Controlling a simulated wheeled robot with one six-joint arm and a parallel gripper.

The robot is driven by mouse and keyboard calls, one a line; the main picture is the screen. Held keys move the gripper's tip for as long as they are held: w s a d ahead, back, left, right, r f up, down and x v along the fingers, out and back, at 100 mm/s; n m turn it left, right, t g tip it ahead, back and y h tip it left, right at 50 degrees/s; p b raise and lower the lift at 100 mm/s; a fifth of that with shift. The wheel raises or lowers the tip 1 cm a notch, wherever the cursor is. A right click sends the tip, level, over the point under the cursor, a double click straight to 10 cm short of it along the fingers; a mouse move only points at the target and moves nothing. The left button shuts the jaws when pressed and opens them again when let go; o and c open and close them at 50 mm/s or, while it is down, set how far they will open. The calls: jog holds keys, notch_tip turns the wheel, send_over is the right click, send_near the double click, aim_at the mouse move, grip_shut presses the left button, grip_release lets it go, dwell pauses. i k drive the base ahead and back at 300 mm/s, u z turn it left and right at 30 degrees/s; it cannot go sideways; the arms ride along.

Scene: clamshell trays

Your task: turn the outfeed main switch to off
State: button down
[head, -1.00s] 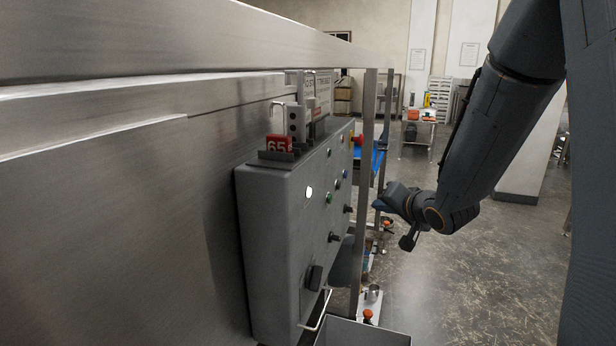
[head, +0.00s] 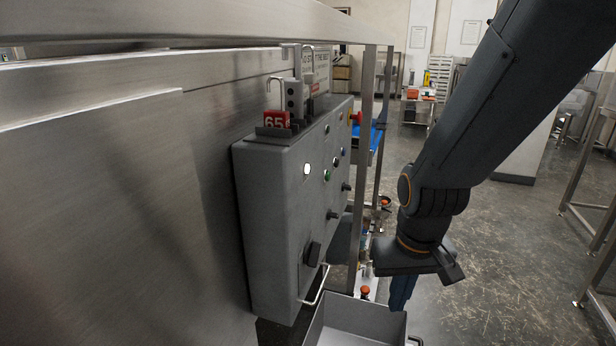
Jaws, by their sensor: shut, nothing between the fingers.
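A grey control box (head: 270,200) is fixed to the steel wall, its front face seen at a steep angle. A large black rotary knob (head: 313,254) sits low on that face. Smaller black selector knobs (head: 332,215) are farther along it. No label is readable, so I cannot tell which is the outfeed main switch, nor its setting. My gripper (head: 401,294) points down to the right of the box, above the floor and near a grey bin. It is shut and empty, and apart from the box.
The open grey bin (head: 352,326) stands below the box. A bent handle (head: 316,286) sticks out at the box's lower edge. A red 65 tag (head: 277,119) and a padlock stand on top. A steel post (head: 366,120) rises behind.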

aim_at(312, 252)
jog(key=k, duration=1)
jog(key=z, duration=1.85)
jog(key=i, duration=1)
jog(key=u, duration=1.85)
